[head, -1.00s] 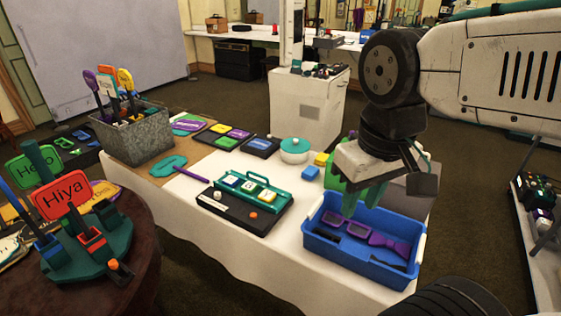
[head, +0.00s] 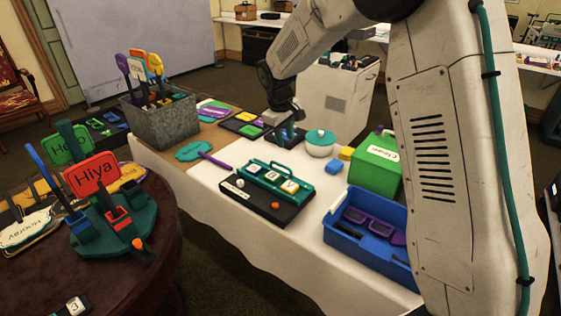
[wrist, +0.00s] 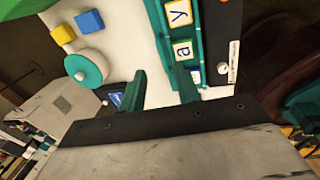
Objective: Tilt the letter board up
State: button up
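The letter board is a black base (head: 240,188) with a teal rack (head: 262,172) bearing several letter tiles. It lies low on the white-covered table, with a white knob and an orange knob on its base. In the wrist view, tiles "y" and "a" sit on the teal rack (wrist: 195,45), with the black base (wrist: 226,30) beside it. My gripper (head: 289,135) is behind the board in the head view, above the table. In the wrist view its two teal fingers (wrist: 162,86) are apart with nothing between them, near the rack's handle side.
A white pot with a teal lid (head: 320,148), blue and yellow blocks and a green box (head: 374,168) stand right of my gripper. A blue tray (head: 345,238) holds purple glasses. A teal paddle (head: 195,151) lies left of the board. A round table (head: 100,270) holds signs.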

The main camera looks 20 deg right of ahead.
send_near(281, 165)
jog(key=shift+n, duration=0.4)
jog(key=f, duration=0.2)
jog(key=d+f, duration=0.1)
jog(key=f, duration=0.2)
jog(key=w+f, duration=0.1)
jog(key=f, duration=0.1)
jog(key=shift+d+f, duration=0.2)
jog(key=shift+f, duration=0.1)
grip_shut()
